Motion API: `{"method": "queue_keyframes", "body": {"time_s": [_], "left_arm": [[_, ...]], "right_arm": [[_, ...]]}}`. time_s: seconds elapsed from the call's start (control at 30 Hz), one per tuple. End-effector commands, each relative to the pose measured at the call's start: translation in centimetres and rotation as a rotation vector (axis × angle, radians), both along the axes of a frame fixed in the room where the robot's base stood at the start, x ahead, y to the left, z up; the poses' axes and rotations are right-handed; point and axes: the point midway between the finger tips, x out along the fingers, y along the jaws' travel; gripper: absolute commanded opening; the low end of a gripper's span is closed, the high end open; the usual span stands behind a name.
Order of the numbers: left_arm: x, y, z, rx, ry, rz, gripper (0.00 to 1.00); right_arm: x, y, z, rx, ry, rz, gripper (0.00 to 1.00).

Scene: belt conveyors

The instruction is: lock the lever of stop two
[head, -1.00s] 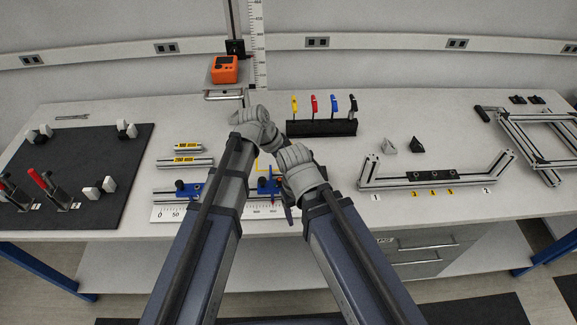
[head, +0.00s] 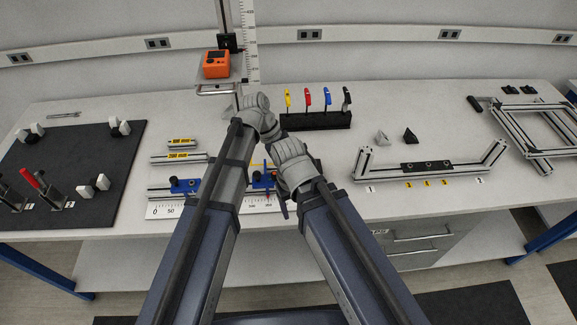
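A rail with a ruler along its front (head: 165,212) lies at the front middle of the bench. One blue stop (head: 185,186) with a dark knob is on its left part. A second blue stop (head: 262,180) is on its right part, partly covered by my arms. My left gripper (head: 262,115) is farther back, above the bench. The fingertips of both are hidden.
Behind are an orange device (head: 216,64) on a stand and a black rack (head: 315,121) with coloured-handled tools. A dark mat (head: 75,165) with clamps lies left. An aluminium frame (head: 390,172) and a rectangular frame (head: 500,120) are right. Bench between rack and frame is mostly clear.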

Motion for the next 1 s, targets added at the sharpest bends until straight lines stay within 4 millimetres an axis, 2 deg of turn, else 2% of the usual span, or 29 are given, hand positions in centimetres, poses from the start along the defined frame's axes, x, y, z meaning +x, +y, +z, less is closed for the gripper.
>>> {"method": "queue_keyframes", "body": {"time_s": [0.33, 0.37, 0.63, 1.0], "left_arm": [[-0.16, 0.06, -0.06, 0.003, 0.001, -0.006, 0.0], [-0.16, 0.06, -0.06, 0.004, 0.001, -0.006, 0.19], [-0.1, 0.04, -0.04, 0.002, 0.001, -0.004, 0.48], [0.02, 0.13, 0.42, 0.002, 0.0, -0.003, 0.48]], "right_arm": [[0.0, 0.0, -0.03, 0.0, 0.0, 0.0, 0.72], [0.0, 0.0, -0.03, 0.0, 0.0, 0.0, 0.72], [0.0, 0.0, -0.02, 0.0, 0.0, 0.0, 0.72], [-0.01, 0.0, 0.42, 0.0, 0.0, 0.0, 0.72]]}}
